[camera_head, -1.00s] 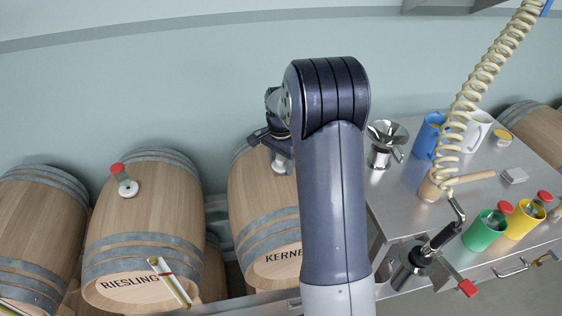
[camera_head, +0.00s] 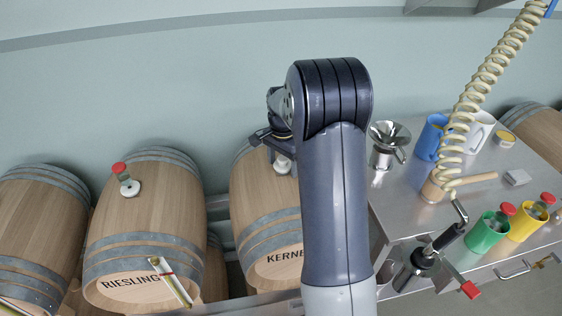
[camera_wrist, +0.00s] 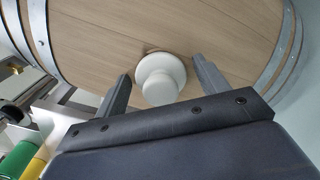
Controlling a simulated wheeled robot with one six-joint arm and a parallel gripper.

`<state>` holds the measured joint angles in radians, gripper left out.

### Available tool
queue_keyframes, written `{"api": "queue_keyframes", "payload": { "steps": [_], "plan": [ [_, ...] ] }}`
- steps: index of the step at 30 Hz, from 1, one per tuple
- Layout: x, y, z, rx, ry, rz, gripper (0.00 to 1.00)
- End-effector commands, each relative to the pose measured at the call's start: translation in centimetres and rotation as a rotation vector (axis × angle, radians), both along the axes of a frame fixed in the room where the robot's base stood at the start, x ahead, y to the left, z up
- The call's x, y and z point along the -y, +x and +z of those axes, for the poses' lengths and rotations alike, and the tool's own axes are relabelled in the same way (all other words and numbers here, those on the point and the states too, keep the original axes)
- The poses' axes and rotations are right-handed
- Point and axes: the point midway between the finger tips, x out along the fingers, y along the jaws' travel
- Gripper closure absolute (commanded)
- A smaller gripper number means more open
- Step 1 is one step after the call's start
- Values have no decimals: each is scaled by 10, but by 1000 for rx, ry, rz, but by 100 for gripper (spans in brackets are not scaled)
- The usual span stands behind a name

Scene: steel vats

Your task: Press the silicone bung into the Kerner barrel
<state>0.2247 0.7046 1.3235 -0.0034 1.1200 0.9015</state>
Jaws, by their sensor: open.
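The Kerner barrel (camera_head: 262,205) lies on its side in the middle of the head view, its lettered end partly hidden by my arm. The white silicone bung (camera_wrist: 161,80) is on top of the barrel, a round flange with a rounded knob. It also shows in the head view (camera_head: 282,166), partly covered. My gripper (camera_wrist: 165,84) is open, with one finger on each side of the bung and gaps between. In the head view my gripper (camera_head: 270,140) is just above the barrel's top. How deep the bung sits in the hole cannot be told.
The steel bench (camera_head: 410,205) at right holds a funnel (camera_head: 386,140), blue, white, green and yellow mugs. A coiled hose (camera_head: 470,95) hangs above the bench.

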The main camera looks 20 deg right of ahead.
Motion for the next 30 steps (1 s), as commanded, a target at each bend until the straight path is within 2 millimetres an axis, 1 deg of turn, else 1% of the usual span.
{"api": "queue_keyframes", "payload": {
  "steps": [2,12,16,18,21,26,30],
  "plan": [
    [0,-1,5,-4,0,-1,25],
    [-3,4,76,15,-2,1,25],
    [-3,5,95,17,-1,1,25],
    [-4,5,102,17,-1,2,25],
    [-4,5,107,17,-2,2,25],
    [-4,5,108,17,-1,2,25],
    [-7,5,109,19,-2,13,36]
  ]
}}
